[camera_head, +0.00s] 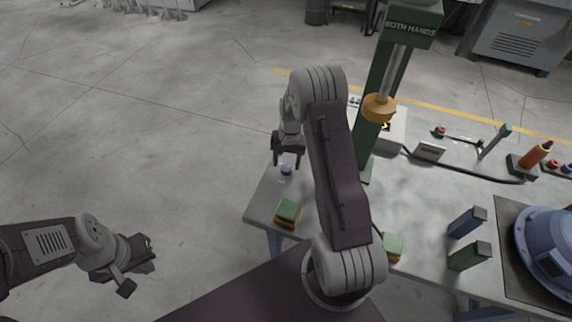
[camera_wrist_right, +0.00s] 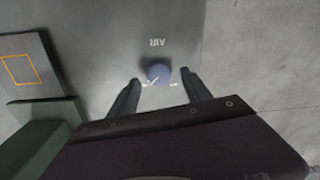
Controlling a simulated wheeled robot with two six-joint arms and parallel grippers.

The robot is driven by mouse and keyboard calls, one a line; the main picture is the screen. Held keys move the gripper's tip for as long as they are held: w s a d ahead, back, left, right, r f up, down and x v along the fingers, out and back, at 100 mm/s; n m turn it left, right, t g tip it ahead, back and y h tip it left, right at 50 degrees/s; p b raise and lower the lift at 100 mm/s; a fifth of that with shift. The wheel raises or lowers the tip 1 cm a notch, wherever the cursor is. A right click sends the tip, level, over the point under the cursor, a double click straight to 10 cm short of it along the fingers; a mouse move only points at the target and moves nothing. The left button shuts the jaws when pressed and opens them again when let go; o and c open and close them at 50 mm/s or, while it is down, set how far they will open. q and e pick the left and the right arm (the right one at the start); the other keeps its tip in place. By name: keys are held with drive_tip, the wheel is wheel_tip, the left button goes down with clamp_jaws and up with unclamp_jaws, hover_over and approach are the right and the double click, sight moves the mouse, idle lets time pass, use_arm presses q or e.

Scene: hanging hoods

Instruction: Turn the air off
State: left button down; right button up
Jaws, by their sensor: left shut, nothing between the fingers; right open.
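A small blue round knob (camera_wrist_right: 159,74) sits on the grey table top, with the word AIR printed beside it and small marks around it. It also shows in the head view (camera_head: 286,170) near the table's left edge. My right gripper (camera_wrist_right: 158,88) is open, pointing down over the knob. The knob lies between its fingertips in the wrist view; I cannot tell whether they touch it. My left gripper (camera_head: 138,270) is shut and empty over the floor at the lower left, away from the table.
A green and yellow block (camera_head: 287,213) stands near the knob, and a similar one (camera_head: 392,246) stands further right. A green press column (camera_head: 384,95) marked BOTH HANDS rises behind. A blue machine (camera_head: 545,245) is at the right. The floor left of the table is clear.

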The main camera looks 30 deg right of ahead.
drive_tip(key=shift+s+f, duration=0.15)
drive_tip(key=shift+f, duration=0.85)
clamp_jaws()
